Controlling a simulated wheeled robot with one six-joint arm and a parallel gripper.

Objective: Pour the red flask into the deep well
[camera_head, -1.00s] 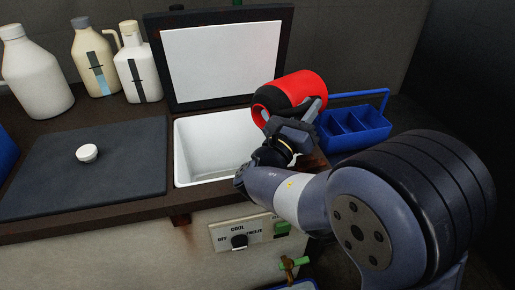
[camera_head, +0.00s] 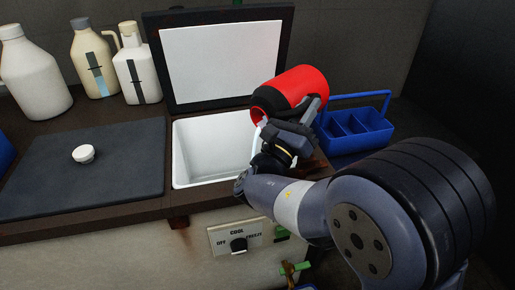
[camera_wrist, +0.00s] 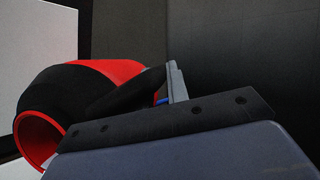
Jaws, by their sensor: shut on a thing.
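The red flask (camera_head: 301,87) has a dark band and is held by my gripper (camera_head: 300,122). It is tilted, with its open mouth (camera_head: 258,114) lower and to the left, above the right edge of the deep well. No liquid shows leaving it. The deep well (camera_head: 205,150) is a white, square-cornered basin sunk in the counter; the part of it I see looks empty. In the wrist view the flask (camera_wrist: 85,72) lies tilted, its red-rimmed mouth at lower left. My gripper is shut on the flask.
A raised lid (camera_head: 222,60) stands behind the well. A blue caddy (camera_head: 352,130) is right of the flask. A dark mat (camera_head: 90,185) with a white cap (camera_head: 84,153) lies left of the well. Several jugs (camera_head: 97,60) stand at the back left. A control panel (camera_head: 238,238) is on the front.

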